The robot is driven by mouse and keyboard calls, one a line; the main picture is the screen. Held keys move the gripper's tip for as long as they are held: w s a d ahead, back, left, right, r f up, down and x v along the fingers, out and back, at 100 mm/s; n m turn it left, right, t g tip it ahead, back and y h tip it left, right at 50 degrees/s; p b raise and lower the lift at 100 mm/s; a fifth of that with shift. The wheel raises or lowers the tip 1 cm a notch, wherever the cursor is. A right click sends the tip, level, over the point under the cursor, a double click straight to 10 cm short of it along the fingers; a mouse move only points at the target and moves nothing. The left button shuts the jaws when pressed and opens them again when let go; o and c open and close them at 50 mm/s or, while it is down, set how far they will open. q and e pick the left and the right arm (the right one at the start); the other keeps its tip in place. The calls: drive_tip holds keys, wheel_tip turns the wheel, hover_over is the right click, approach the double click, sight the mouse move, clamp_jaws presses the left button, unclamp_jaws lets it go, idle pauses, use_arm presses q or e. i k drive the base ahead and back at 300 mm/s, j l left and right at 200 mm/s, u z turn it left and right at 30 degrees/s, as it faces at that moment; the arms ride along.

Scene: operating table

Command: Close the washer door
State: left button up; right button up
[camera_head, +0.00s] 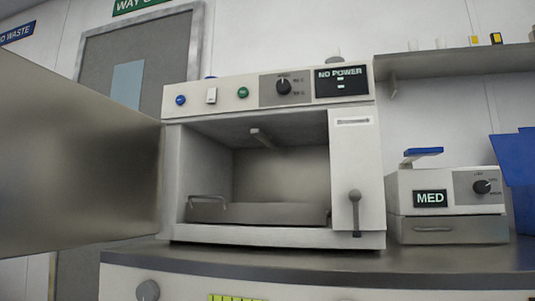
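The washer (278,232) is a white box-shaped machine on the counter, with a control panel on top and a dark display reading "NO POWER". Its door (75,160) is a large grey panel, swung wide open to the left, and it fills the left side of the view. The door's left end runs out of the picture. The open chamber (280,175) shows a grey tray (258,213) with a wire handle at its bottom. A lever handle (354,210) hangs down on the right front panel. Neither of my grippers is in view.
The dark counter (430,261) runs under the washer and to the right. A smaller white device (446,205) with a "MED" display stands right of the washer. Blue bins (519,185) are at the far right. A shelf (455,63) hangs above.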

sight(80, 166)
drive_tip(key=i+j+z, duration=0.15)
drive_tip(key=j+z, duration=0.2)
drive_tip(key=j, duration=0.75)
drive_tip(key=j+z, duration=0.35)
drive_tip(key=j, duration=0.7)
drive_tip(key=k+j+z, duration=0.15)
drive_tip(key=j+z, duration=0.15)
drive_tip(key=j, duration=0.8)
drive_tip(key=j+z, duration=0.1)
drive_tip(key=z, duration=0.35)
drive_tip(key=j+z, duration=0.1)
drive_tip(key=z, duration=0.35)
drive_tip(key=k+j+z, duration=0.15)
drive_tip(key=j+z, duration=0.15)
drive_tip(key=k+j+z, duration=0.2)
drive_tip(key=z, duration=0.15)
drive_tip(key=j, duration=0.1)
